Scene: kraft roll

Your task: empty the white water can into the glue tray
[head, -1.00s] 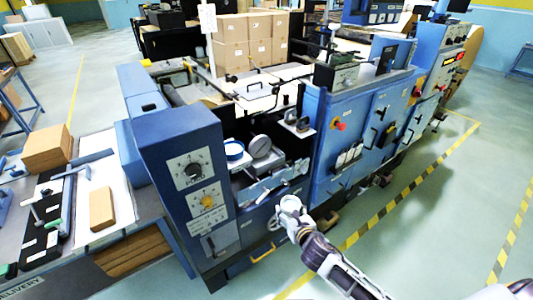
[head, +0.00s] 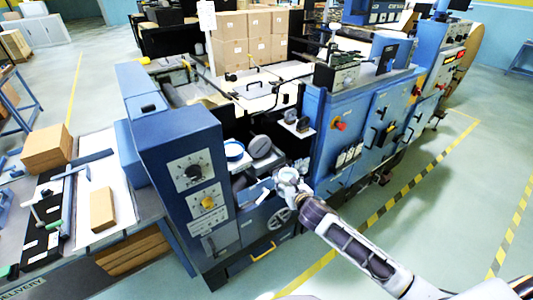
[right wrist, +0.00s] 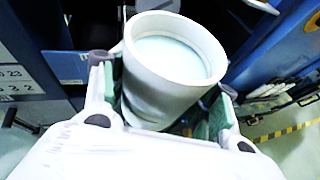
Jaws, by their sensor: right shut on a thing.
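The white water can (right wrist: 150,92) is gripped between the fingers of my right gripper (head: 291,184). It stands roughly upright, open end up, with pale liquid inside in the right wrist view. In the head view the can is small and blends with the white gripper, in front of the machine's open bay. A grey-blue tray-like part (head: 247,193) lies in the bay, left of the gripper; I cannot tell for sure that it is the glue tray. The gripper partly covers its right end. My left gripper is not in view.
A blue-rimmed white round container (head: 234,150) and a grey round part (head: 260,147) sit in the bay behind. A blue control cabinet (head: 190,190) stands left, and blue machine panels (head: 350,130) right. The floor (head: 440,215) on the right is clear.

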